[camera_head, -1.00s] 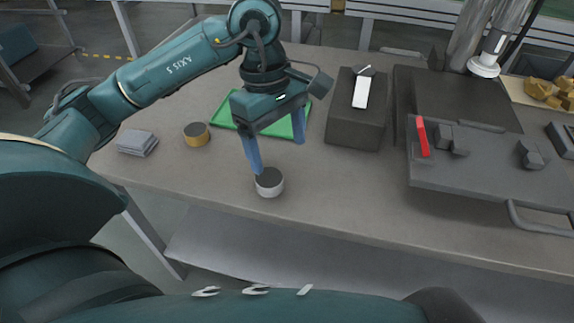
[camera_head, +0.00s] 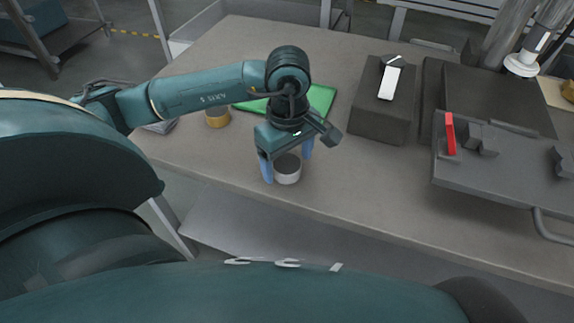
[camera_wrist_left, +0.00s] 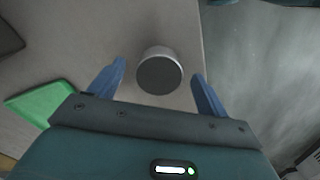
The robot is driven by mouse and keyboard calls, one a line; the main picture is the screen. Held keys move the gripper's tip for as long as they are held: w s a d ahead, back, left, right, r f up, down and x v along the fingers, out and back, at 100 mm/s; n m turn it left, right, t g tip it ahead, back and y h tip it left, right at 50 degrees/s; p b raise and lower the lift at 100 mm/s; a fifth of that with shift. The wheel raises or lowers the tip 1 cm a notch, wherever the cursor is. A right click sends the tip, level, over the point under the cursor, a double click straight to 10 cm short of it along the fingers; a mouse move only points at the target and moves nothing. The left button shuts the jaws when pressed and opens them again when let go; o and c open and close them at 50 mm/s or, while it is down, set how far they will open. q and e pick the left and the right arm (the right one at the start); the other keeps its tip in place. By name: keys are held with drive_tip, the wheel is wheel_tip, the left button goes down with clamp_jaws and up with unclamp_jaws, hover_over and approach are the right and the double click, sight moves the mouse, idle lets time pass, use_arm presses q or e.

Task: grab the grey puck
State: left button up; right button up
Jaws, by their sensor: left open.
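The grey puck (camera_head: 287,170) stands upright on the table, with a dark grey top and a lighter, whitish side. My left gripper (camera_head: 288,166) is open above and around it, one blue finger at the puck's left and the other at its upper right. In the left wrist view the puck (camera_wrist_left: 160,72) lies between and a little beyond the tips of the two blue fingers (camera_wrist_left: 160,72), with gaps on both sides. No contact shows. My right gripper is not in view.
A yellow-sided puck (camera_head: 217,116) and a green mat (camera_head: 321,98) lie behind my left arm. A dark block (camera_head: 385,112) with a white-topped item stands right of the gripper. A grey plate with a red bar (camera_head: 450,134) is farther right. The table (camera_head: 375,200) in front is clear.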

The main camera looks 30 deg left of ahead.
use_arm(q)
drive_tip(key=shift+f, duration=0.75)
drive_tip(key=shift+c, duration=0.4)
drive_tip(key=c, duration=1.1)
drive_tip(key=shift+r, duration=0.1)
drive_tip(key=shift+c, duration=0.2)
